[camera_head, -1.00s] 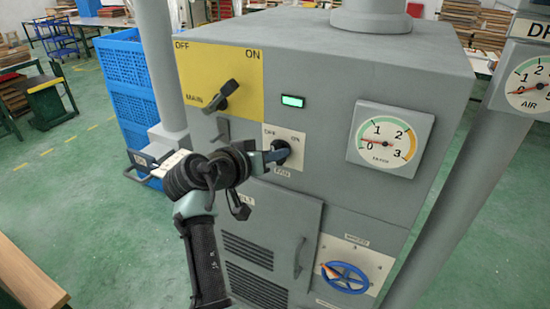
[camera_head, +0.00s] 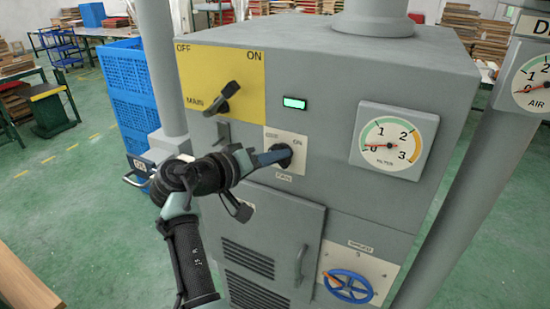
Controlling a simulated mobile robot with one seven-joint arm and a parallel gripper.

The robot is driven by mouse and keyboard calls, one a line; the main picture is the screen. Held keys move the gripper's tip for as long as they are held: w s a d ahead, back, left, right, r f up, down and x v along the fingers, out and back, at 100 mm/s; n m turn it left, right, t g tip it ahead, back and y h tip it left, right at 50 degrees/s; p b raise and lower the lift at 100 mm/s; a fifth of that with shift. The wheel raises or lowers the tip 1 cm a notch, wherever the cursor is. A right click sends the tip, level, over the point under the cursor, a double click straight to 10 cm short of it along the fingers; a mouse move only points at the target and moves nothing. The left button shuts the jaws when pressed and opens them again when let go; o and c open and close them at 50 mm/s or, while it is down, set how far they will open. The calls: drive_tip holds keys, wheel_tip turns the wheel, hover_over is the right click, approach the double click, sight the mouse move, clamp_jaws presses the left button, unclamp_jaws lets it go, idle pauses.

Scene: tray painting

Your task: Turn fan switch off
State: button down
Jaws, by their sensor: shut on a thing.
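The fan switch is a black rotary knob (camera_head: 284,153) on a small white plate (camera_head: 298,139) marked ON at the right, on the front of the grey cabinet. My gripper (camera_head: 273,157) reaches it from the left and is shut on the knob. The fingers cover the lower left of the plate and part of the knob, so the knob's exact angle cannot be told. The green indicator light (camera_head: 294,103) above it is lit.
The black main switch (camera_head: 222,98) sits on a yellow plate above my arm. A filter gauge (camera_head: 392,140) is at the right, and a blue handwheel (camera_head: 348,286) is below. A cabinet door handle (camera_head: 300,265) sticks out. Blue crates (camera_head: 126,85) stand at the left.

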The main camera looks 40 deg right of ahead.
drive_tip(key=c, duration=0.8)
unclamp_jaws()
drive_tip(key=b+v, duration=0.4)
drive_tip(key=v, duration=0.9)
drive_tip(key=shift+r, duration=0.1)
